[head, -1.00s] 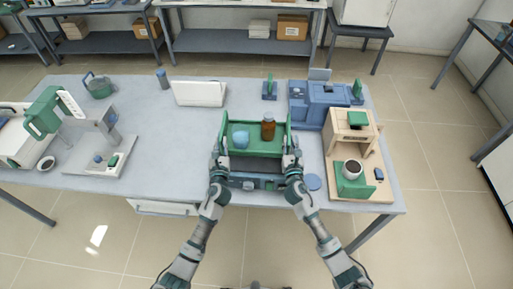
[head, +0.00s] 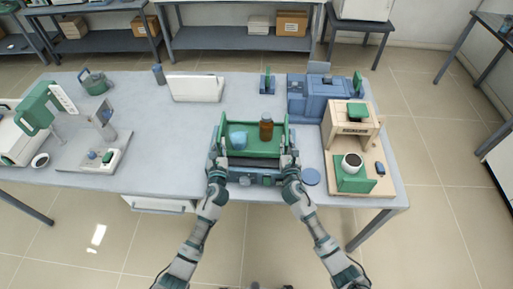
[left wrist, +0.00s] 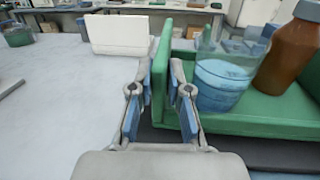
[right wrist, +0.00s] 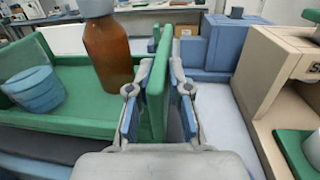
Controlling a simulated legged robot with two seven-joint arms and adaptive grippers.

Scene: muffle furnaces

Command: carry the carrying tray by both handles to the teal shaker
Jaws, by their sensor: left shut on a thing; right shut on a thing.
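The green carrying tray (head: 252,153) holds a blue beaker-like vessel (head: 238,138) and a brown bottle (head: 266,128), both upright. My left gripper (head: 218,163) is shut on the tray's left end handle (left wrist: 160,75). My right gripper (head: 287,161) is shut on the right end handle (right wrist: 158,90). A low teal-grey device with knobs (head: 257,180) lies under and in front of the tray, between my grippers. It looks like the shaker. The tray hides most of its top, and whether they touch is unclear.
A wooden-looking furnace stand with a cup (head: 352,161) and a blue device (head: 318,98) stand to the right. A white box (head: 195,88) stands behind left. The table (head: 165,140) left of the tray is clear.

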